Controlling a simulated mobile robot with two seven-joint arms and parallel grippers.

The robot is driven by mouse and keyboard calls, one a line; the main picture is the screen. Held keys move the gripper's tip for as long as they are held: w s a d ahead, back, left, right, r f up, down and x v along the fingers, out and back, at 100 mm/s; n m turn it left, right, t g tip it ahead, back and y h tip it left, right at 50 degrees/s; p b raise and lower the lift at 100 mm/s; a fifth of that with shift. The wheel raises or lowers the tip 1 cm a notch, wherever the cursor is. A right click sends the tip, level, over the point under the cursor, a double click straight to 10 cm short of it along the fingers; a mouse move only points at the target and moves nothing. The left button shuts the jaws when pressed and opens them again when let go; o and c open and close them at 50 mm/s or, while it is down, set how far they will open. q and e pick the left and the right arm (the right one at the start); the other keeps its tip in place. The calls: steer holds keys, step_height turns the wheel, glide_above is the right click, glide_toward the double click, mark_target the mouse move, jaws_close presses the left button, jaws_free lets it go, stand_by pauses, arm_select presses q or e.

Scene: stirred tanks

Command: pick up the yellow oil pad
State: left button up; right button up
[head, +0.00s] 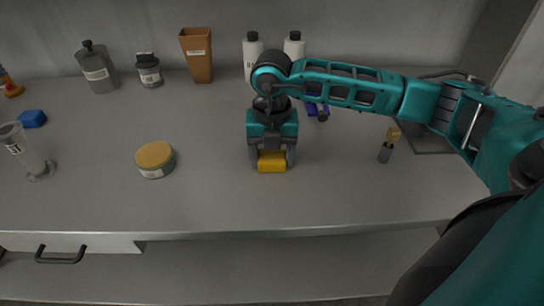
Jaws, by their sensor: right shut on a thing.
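The yellow oil pad (272,162) is a small yellow block near the middle of the grey bench. My right gripper (272,157) points down over it and is shut on it, with one finger on each side. I cannot tell whether the pad touches the bench or is slightly above it. My left gripper does not show in the head view.
A round tin with a yellow lid (155,159) stands left of the pad. A small brush-like tool (388,145) is at right. The front middle is clear.

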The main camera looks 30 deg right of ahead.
mark_target(271, 155)
step_height(271, 155, up, 20)
steer(key=p, duration=0.1)
steer(key=shift+p, duration=0.3)
steer(key=o, duration=0.4)
steer(key=c, duration=0.3)
steer(key=shift+c, duration=0.2)
steer(key=shift+a+f, duration=0.1)
